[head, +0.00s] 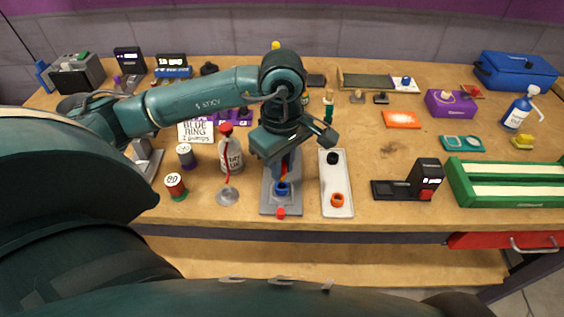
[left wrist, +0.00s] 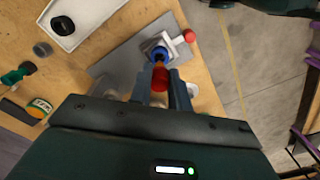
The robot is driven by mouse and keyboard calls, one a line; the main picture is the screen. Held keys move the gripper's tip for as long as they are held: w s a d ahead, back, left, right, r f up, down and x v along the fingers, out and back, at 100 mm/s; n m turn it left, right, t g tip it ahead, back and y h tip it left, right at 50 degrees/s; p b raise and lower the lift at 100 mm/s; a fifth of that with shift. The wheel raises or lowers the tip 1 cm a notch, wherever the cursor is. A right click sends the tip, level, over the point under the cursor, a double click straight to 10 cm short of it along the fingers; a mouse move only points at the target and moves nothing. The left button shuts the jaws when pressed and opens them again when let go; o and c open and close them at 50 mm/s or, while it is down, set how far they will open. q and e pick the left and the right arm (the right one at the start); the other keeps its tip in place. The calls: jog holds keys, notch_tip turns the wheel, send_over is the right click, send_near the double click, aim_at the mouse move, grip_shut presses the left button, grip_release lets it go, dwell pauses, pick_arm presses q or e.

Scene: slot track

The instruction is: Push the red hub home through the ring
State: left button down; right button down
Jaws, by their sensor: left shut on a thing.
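My left gripper (head: 283,172) points down over a grey track plate (head: 267,206) near the middle of the bench. It is shut on the red hub (left wrist: 160,78), which shows as red-orange between the two fingers in the left wrist view. A blue ring (head: 282,188) sits on the plate just beyond the fingertips; it also shows in the left wrist view (left wrist: 157,53). The hub's end is close to the ring, but I cannot tell how far it is inside. A red knob (head: 281,212) is at the plate's near end. My right gripper is not in view.
A white tray (head: 337,178) with a black and an orange ring lies just right of the plate. On the left stand a bottle (head: 231,155), a metal dish (head: 228,197) and a spool (head: 175,186). A black device (head: 424,177) stands further right.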

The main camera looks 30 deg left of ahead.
pick_arm(q)
jog(key=shift+f, duration=0.2)
dwell(0.5)
jog(key=shift+b, duration=0.3)
jog(key=shift+b, duration=0.65)
dwell(1.3)
jog(key=shift+f, duration=0.25)
jog(key=shift+f+b, duration=0.3)
jog(key=shift+b, duration=0.3)
jog(key=shift+f+b, duration=0.25)
jog(key=shift+b, duration=0.05)
jog(key=shift+f+b, duration=0.9)
jog(key=shift+b, duration=0.05)
jog(key=shift+f, duration=0.2)
